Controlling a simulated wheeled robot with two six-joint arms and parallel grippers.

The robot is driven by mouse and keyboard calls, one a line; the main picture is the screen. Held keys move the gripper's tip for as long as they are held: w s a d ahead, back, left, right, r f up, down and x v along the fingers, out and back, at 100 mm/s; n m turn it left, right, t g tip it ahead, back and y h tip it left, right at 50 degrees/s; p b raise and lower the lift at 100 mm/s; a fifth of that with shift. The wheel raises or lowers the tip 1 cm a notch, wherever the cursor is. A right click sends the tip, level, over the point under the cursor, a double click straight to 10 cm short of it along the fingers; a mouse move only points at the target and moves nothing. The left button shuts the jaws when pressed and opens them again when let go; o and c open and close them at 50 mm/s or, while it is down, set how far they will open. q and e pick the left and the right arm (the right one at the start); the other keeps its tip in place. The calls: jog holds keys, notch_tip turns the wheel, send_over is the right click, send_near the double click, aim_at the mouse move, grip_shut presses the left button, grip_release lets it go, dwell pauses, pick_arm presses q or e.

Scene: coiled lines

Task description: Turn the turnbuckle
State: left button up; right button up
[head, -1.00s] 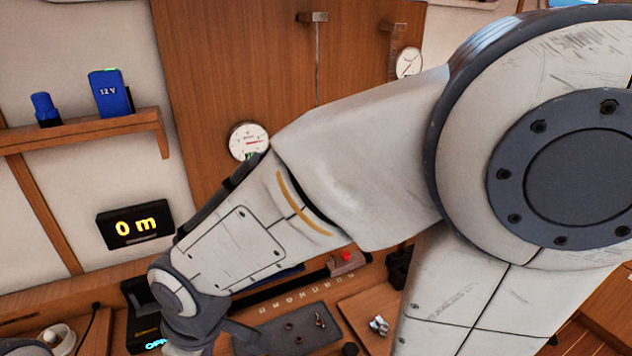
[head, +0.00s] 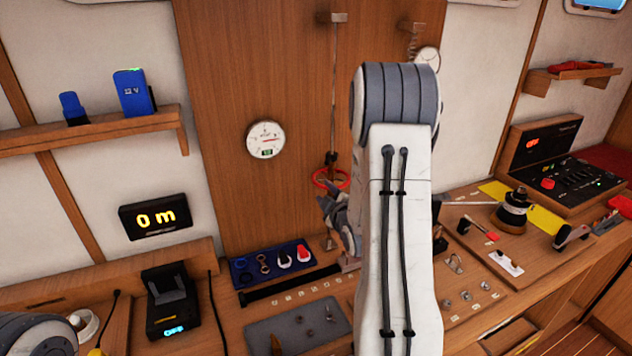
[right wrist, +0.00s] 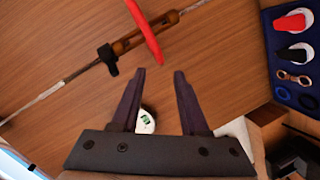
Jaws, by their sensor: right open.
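The turnbuckle hangs on a line against the wooden panel. In the head view its red ring (head: 331,178) shows just above my right gripper (head: 333,205), with a black fitting over it; my gripper and arm hide part of the body. In the right wrist view the bronze turnbuckle body (right wrist: 127,42) lies slantwise, with the red ring (right wrist: 143,30) across it and a black clip (right wrist: 108,60) on it. My right gripper (right wrist: 159,73) is open and empty, its fingertips pointing at the turnbuckle with a gap between. My left gripper is out of view.
A round gauge (head: 266,140) is on the panel to the left. A blue tray (head: 272,266) with shackles lies on the bench below. A black device (head: 170,300) stands left, and a winch (head: 512,208) right. The panel around the turnbuckle is mostly clear.

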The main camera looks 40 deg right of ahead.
aim_at(317, 181)
jog(key=p+x, duration=0.3)
jog(key=x, duration=0.4)
jog(key=shift+w, duration=0.2)
jog(key=shift+w+d+f, duration=0.15)
jog(key=shift+w+f, duration=0.1)
jog(key=shift+w, duration=0.3)
grip_shut()
